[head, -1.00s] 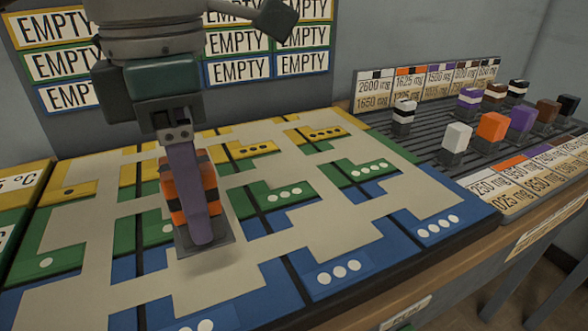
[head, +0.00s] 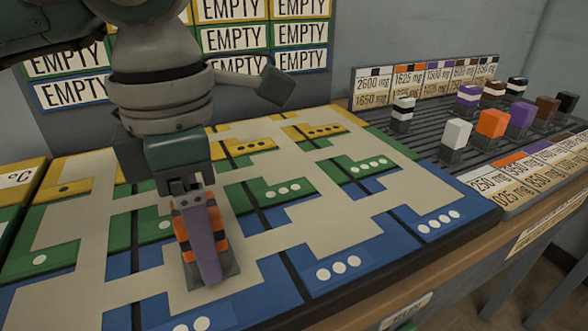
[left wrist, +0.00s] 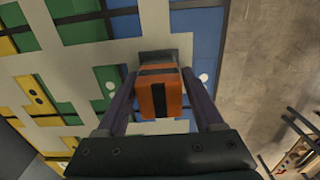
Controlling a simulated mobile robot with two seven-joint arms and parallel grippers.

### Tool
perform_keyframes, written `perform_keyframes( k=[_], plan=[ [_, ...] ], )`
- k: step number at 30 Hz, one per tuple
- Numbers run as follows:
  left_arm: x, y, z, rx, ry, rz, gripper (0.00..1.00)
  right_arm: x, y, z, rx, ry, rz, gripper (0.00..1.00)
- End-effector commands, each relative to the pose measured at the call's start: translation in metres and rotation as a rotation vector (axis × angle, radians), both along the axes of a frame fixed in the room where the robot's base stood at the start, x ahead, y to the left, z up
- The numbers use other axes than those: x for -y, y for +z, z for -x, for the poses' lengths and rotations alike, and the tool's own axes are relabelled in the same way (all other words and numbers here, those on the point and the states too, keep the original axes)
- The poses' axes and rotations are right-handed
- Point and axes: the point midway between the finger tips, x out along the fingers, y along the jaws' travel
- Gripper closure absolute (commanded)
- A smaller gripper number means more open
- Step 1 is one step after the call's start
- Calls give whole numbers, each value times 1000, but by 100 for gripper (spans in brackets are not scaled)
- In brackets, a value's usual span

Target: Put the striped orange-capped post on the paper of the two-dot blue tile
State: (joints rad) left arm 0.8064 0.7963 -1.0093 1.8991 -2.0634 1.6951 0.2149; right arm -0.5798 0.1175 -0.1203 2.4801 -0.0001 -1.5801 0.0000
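The striped post, orange with black bands (head: 184,252), stands upright in my left gripper (head: 206,262). The left wrist view (left wrist: 160,97) shows its orange top with a black band between the two purple fingers, which close on its sides. Its dark square base is over the cream paper (head: 165,290) just behind the two-dot blue tile (head: 224,313) at the bottom edge of the head view. I cannot tell whether the base touches the paper. The tile's front is cut off by the frame. My right gripper is not in view.
A ribbed rack (head: 425,165) with several capped posts stands at right. A plain orange post (head: 492,124) stands on it. Cream paper and coloured dotted tiles cover the board (head: 300,225), with no other posts. EMPTY signs hang on the wall behind.

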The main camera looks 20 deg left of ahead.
Motion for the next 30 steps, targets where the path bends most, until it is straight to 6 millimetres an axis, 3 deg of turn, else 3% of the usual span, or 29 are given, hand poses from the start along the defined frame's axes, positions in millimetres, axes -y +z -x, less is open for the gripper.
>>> perform_keyframes(
  k=[3,10,14,24,30],
  plan=[
    [0,0,0,0,0,0,19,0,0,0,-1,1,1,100],
    [0,2,0,0,0,0,19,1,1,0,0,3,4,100],
    [0,12,-1,2,0,1,19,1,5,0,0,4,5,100],
    [0,86,-1,5,0,0,19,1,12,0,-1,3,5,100],
    [0,116,-1,3,0,1,19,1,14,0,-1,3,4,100]
  ],
)
